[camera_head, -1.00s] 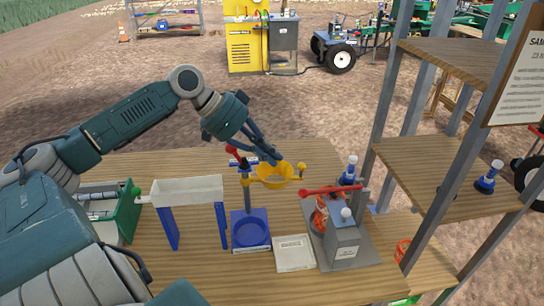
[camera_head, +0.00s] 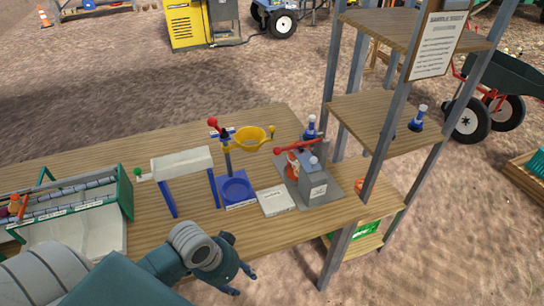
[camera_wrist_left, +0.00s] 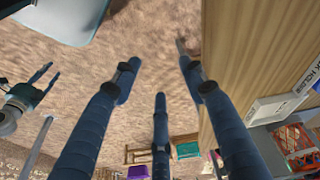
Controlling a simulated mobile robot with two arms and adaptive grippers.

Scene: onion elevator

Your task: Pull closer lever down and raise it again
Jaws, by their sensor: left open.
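A grey machine (camera_head: 313,182) with a red lever (camera_head: 298,144) across its top stands on the workbench below the shelf. The lever lies slightly tilted, its right end higher. Beside it is a blue stand (camera_head: 238,187) with a yellow funnel (camera_head: 251,137) and a red-knobbed handle (camera_head: 214,124). My left gripper (camera_head: 242,280) is at the bench's front edge, away from the levers. In the left wrist view its fingers (camera_wrist_left: 160,75) are spread and empty, with part of the machine (camera_wrist_left: 293,140) at lower right. My right gripper (camera_wrist_left: 42,80) shows small at left there, fingers apart.
A white plate (camera_head: 272,201) lies beside the machine. A shelf post (camera_head: 374,160) rises close on the right. Bare ground lies in front of the bench.

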